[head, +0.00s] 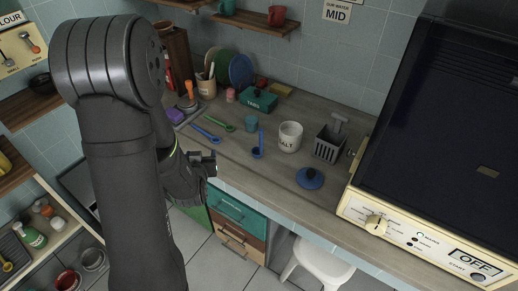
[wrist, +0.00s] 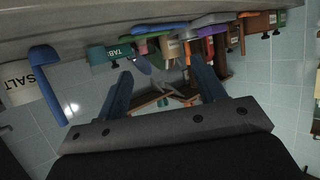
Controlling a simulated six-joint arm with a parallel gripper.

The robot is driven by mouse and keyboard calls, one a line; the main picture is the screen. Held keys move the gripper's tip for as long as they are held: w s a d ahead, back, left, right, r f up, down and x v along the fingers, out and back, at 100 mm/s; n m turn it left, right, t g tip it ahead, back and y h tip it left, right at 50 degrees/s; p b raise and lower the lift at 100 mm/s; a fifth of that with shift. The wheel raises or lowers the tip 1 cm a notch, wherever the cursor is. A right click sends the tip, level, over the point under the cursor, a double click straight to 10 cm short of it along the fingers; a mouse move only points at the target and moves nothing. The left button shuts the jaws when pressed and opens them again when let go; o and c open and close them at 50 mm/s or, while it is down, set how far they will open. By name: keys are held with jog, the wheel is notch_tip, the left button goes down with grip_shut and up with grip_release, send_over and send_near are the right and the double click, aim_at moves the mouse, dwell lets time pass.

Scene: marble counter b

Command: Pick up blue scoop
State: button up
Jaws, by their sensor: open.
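A blue scoop (head: 257,152) stands on the counter left of the white salt jar (head: 290,137), its handle pointing up. In the wrist view, which is upside down, the blue scoop (wrist: 44,62) is at the far left, in front of the salt jar (wrist: 18,82). A blue spoon-like utensil (head: 205,133) lies farther left beside a green one (head: 219,123). My gripper (head: 212,161) is at the counter's front edge, left of the scoop and apart from it. In the wrist view my gripper (wrist: 160,68) is open, with nothing between its fingers.
A blue lid (head: 310,178) and a grey slotted basket (head: 329,144) stand right of the scoop. The large oven (head: 430,130) bounds the right side. Bare counter lies in front of the scoop.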

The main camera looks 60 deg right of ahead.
jog(key=c, duration=0.5)
jog(key=m+g+h, duration=0.7)
jog(key=h, duration=0.1)
send_near(260, 136)
jog(key=shift+w+d+r, duration=0.1)
jog(key=shift+w+d, duration=0.05)
jog(key=shift+d, duration=1.65)
jog(key=shift+w+d+r, duration=0.1)
jog(key=shift+w+d, duration=0.05)
jog(key=shift+d, duration=1.65)
jog(key=shift+w+d+r, duration=0.1)
jog(key=shift+w+d, duration=0.05)
jog(key=shift+d, duration=1.65)
